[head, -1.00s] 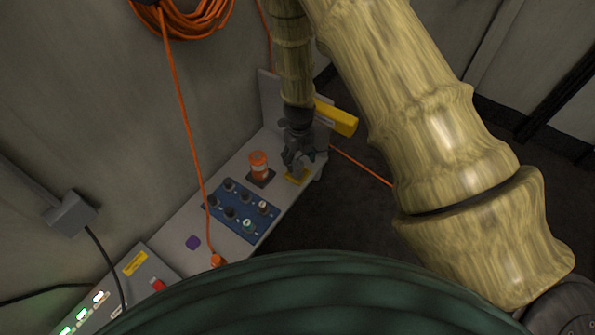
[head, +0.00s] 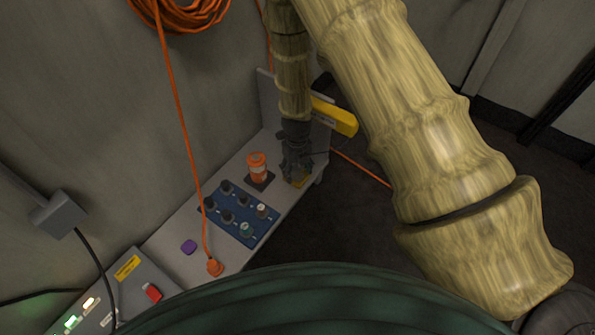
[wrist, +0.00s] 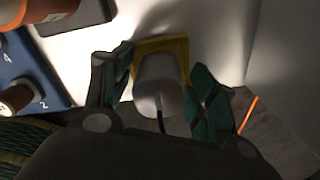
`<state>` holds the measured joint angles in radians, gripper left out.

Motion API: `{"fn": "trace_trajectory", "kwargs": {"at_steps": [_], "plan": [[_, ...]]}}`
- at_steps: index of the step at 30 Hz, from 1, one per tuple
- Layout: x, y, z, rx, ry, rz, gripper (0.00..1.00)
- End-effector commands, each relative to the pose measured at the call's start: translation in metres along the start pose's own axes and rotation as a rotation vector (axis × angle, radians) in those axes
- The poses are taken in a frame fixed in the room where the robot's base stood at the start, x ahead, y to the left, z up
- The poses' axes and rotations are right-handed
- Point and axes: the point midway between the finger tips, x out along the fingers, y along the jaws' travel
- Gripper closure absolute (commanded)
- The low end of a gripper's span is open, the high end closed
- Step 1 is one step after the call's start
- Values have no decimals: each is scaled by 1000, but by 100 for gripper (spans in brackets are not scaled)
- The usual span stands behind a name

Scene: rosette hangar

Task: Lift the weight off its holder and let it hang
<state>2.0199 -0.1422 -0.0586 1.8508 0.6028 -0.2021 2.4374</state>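A pale grey, rounded weight (wrist: 160,82) with a dark cord at its near end shows in the wrist view, at a square yellow holder (wrist: 177,44). In the head view the yellow holder (head: 301,183) shows at the bench's far right end, and my gripper hides the weight. My gripper (wrist: 160,88) has its two dark green fingers on either side of the weight. The fingers look open, with small gaps to the weight. In the head view my gripper (head: 297,172) points down over the holder.
An orange canister (head: 257,166) stands on a dark pad left of the gripper. A blue panel with several knobs (head: 225,226) lies nearer. A yellow bar (head: 336,116) is behind the gripper.

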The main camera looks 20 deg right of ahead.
Motion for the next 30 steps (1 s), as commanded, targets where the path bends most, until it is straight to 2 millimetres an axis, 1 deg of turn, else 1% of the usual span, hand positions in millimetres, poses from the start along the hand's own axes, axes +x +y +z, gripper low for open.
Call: {"fn": "trace_trajectory", "kwargs": {"at_steps": [1,5,6,8,9,20,23,30], "plan": [[0,0,0,0,0,0,57],[0,0,0,0,0,0,80],[0,0,0,0,0,0,88],[0,0,0,1,0,0,99],[0,0,0,1,0,0,100],[-3,-1,0,1,-1,-1,100],[-9,-1,0,2,-1,-1,100],[-32,0,1,1,-1,0,100]]}}
